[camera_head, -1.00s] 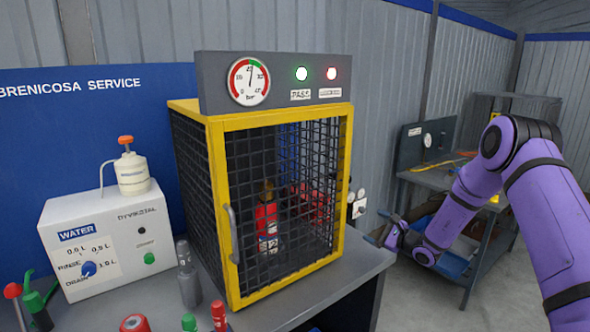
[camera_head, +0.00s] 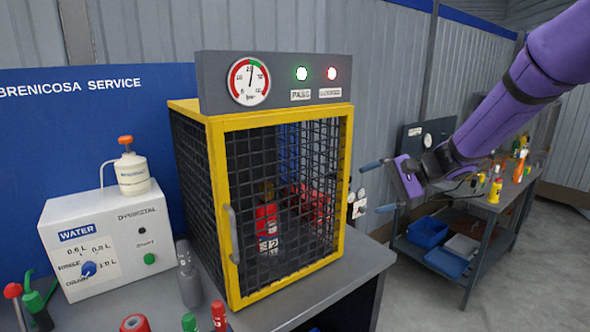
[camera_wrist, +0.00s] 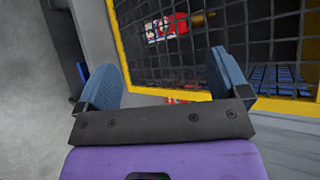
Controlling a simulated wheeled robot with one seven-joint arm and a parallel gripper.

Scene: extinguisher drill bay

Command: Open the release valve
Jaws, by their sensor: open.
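Small pale and red fittings (camera_head: 358,204) show at the right side of the yellow-framed mesh cage (camera_head: 232,305); I cannot tell whether one is the release valve. A red item (camera_wrist: 176,100) shows low between my fingers in the wrist view, partly hidden by my gripper's palm. My gripper (camera_head: 379,186) is open and empty, right of the cage, its two blue fingers pointing left towards that side. In the wrist view my gripper (camera_wrist: 166,86) has its fingers wide apart. A red extinguisher (camera_head: 267,230) stands inside the closed cage, behind mesh.
The gauge (camera_head: 249,82) above the cage reads about 20 bar; a green and a red lamp are beside it. A white water unit (camera_head: 105,240) stands left on the grey bench (camera_head: 350,268). A tool cart (camera_head: 480,240) with blue bins stands behind my arm.

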